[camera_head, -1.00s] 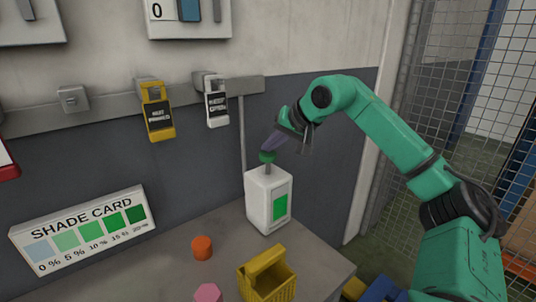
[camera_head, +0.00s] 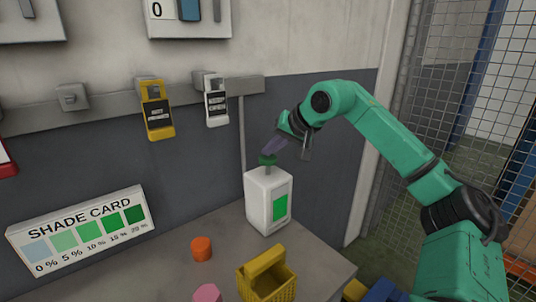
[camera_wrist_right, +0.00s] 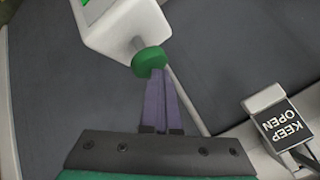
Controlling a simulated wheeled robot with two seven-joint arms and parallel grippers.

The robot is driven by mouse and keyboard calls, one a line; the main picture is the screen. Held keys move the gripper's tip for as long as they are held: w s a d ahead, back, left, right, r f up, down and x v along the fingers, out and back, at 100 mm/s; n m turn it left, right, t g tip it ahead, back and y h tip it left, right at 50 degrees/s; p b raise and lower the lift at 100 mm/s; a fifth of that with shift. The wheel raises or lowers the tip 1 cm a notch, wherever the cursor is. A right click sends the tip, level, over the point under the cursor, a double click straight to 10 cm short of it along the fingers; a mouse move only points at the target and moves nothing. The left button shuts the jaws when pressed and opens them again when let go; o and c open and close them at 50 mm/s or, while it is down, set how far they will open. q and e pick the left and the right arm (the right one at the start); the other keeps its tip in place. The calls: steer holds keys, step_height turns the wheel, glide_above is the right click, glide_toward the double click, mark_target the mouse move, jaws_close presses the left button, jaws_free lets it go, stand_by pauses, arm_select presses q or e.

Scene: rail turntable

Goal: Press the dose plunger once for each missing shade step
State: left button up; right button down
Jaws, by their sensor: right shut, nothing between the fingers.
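The white dose bottle (camera_head: 257,205) stands upright on the table and has a bright green label (camera_head: 280,207). Its green plunger knob (camera_head: 267,160) sits on a thin stem at the top; the knob also shows in the right wrist view (camera_wrist_right: 149,61). My right gripper (camera_head: 270,151) is shut and empty, its purple fingertips at the top of the knob. In the wrist view the fingertips (camera_wrist_right: 158,76) meet the knob's edge; I cannot tell whether they press on it. The shade card (camera_head: 82,230) leans at the left, with swatches from pale blue to dark green. My left gripper is out of view.
An orange cylinder (camera_head: 202,248), a pink piece (camera_head: 207,293) and a yellow basket (camera_head: 268,276) are on the table in front of the bottle. A yellow tag (camera_head: 157,112) and a white tag (camera_head: 215,102) hang on the wall rail. A mesh fence (camera_head: 440,100) stands at right.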

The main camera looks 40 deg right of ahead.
mark_target(270, 158)
steer(key=shift+f+b, duration=0.35)
steer(key=shift+f, duration=0.3)
stand_by(0.4)
steer(key=shift+r+p, duration=1.8)
steer(key=shift+p, duration=0.05)
steer(key=shift+w+r, duration=0.1)
step_height(270, 158, up, 5)
steer(key=p, duration=0.5)
